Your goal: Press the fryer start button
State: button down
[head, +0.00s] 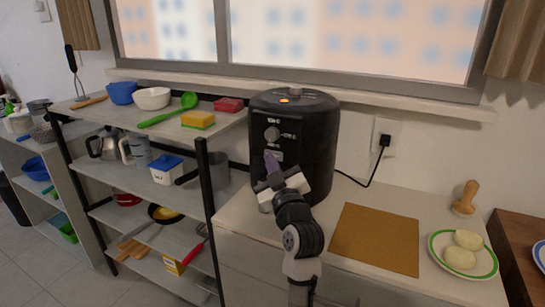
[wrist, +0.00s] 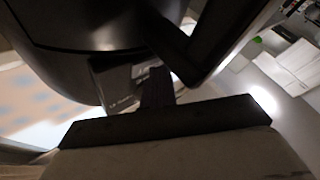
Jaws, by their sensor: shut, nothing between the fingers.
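The fryer (head: 315,140) is a black, rounded appliance on the counter under the window. An orange light shows on its top, and a knob and a light-coloured panel are on its front. My gripper (head: 271,160) is shut and empty, with its fingertips at the lower front of the fryer. In the wrist view my gripper (wrist: 157,75) is close under the dark fryer body (wrist: 90,30). I cannot tell whether the fingertips touch it. The start button is not clearly visible; my gripper may cover it.
A brown mat (head: 375,240) lies right of my arm, with a plate (head: 490,262) of pale round pieces beyond it. A black cord runs from the fryer to a wall outlet (head: 386,137). A shelf unit (head: 150,208) with bowls, sponges and pans stands close on the left.

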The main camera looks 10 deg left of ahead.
jog(key=shift+s+a, duration=0.15)
jog(key=shift+s, duration=0.6)
jog(key=shift+s, duration=0.1)
jog(key=shift+s+a, duration=0.25)
jog(key=shift+s, duration=0.95)
jog(key=shift+s+a, duration=0.25)
jog(key=shift+s, duration=0.95)
